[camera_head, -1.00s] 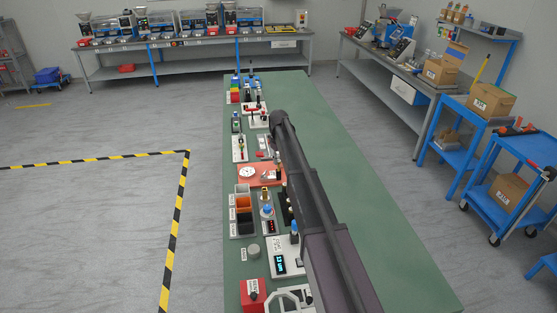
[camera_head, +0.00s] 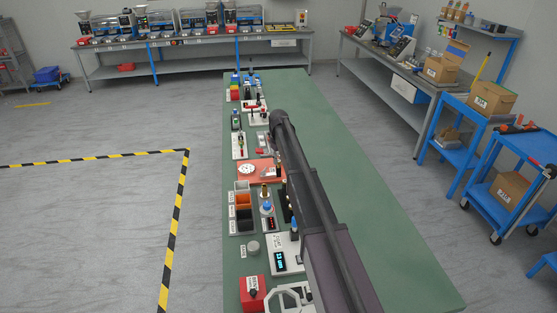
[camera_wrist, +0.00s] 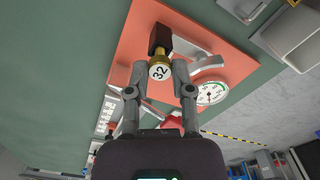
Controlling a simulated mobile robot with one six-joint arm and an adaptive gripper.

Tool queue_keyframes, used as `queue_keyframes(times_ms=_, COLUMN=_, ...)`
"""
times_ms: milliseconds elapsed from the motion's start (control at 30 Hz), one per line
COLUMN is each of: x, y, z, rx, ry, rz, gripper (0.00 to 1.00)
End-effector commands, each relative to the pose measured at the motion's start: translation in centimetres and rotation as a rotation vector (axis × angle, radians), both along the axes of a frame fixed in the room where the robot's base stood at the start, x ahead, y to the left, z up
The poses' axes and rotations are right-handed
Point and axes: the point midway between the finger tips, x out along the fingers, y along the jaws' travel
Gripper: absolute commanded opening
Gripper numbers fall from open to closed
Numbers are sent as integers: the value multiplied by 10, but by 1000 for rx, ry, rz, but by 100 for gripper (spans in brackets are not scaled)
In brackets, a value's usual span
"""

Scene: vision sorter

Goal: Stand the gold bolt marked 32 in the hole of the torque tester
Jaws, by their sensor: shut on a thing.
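My gripper (camera_wrist: 160,72) is shut on the gold bolt marked 32 (camera_wrist: 160,70), with its white numbered head facing the wrist camera. The bolt is over an orange plate (camera_wrist: 128,42) with a white dial (camera_wrist: 212,93) and a silver lever (camera_wrist: 208,63), which looks like the torque tester. A dark brown block (camera_wrist: 160,37) shows just beyond the bolt; I cannot tell whether they touch. The hole is not visible. In the head view the orange plate (camera_head: 247,179) and dial (camera_head: 247,168) lie left of my arm, which hides the gripper and held bolt.
Small bins (camera_head: 243,213), a device with a red display (camera_head: 270,223) and a device with a blue display (camera_head: 280,262) stand nearer along the green bench. More fixtures stand beyond the plate. The bench right of my arm (camera_head: 370,200) is clear.

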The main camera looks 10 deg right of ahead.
Motion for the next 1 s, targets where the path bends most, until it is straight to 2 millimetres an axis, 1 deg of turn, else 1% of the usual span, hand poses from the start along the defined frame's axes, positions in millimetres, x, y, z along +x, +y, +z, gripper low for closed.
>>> queue_keyframes(times_ms=233, x=0, y=0, z=-5, rx=0, ry=0, rz=0, gripper=0)
queue_keyframes(times_ms=567, x=0, y=0, z=-5, rx=0, ry=0, rz=0, gripper=0)
queue_keyframes(times_ms=600, x=0, y=0, z=-5, rx=0, ry=0, rz=0, gripper=36)
queue_keyframes(times_ms=667, x=0, y=0, z=-5, rx=0, ry=0, rz=0, gripper=54)
queue_keyframes(times_ms=700, x=0, y=0, z=-5, rx=0, ry=0, rz=0, gripper=66)
queue_keyframes(times_ms=733, x=0, y=0, z=-5, rx=0, ry=0, rz=0, gripper=70)
queue_keyframes(times_ms=1000, x=0, y=0, z=-5, rx=0, ry=0, rz=0, gripper=70)
